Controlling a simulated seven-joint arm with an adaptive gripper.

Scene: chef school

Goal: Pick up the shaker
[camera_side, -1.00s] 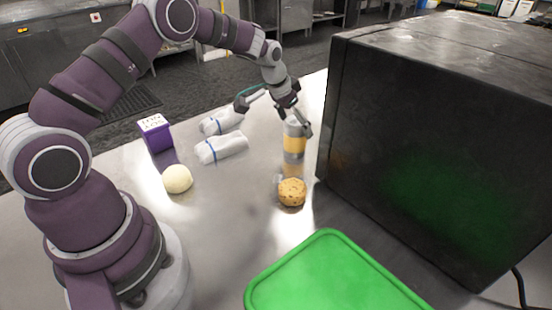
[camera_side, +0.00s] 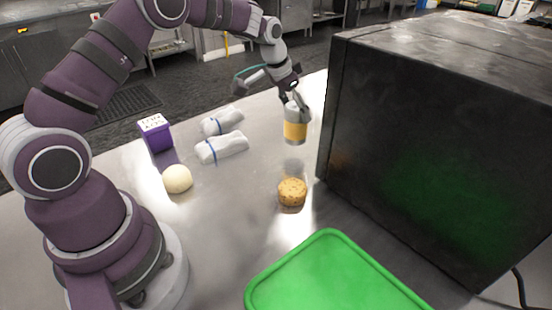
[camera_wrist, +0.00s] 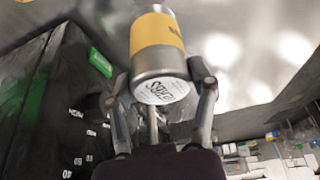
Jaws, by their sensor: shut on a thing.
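The shaker (camera_side: 295,131) is a silver cylinder with a yellow band, near the dark box's left side in the side view. My gripper (camera_side: 296,103) is shut on its upper end and holds it above the metal table. In the wrist view the shaker (camera_wrist: 158,45) sits between the two fingers of my gripper (camera_wrist: 165,88), with a white lettered end facing the camera. A grey patch, like a shadow or reflection, shows on the table below the shaker.
A large dark box (camera_side: 430,150) stands close to the right of the shaker. A round brown item (camera_side: 292,192) lies below it, and a green lid or tray (camera_side: 335,275) in front. A pale ball (camera_side: 177,179), purple box (camera_side: 157,137) and white rolls (camera_side: 222,147) are to the left.

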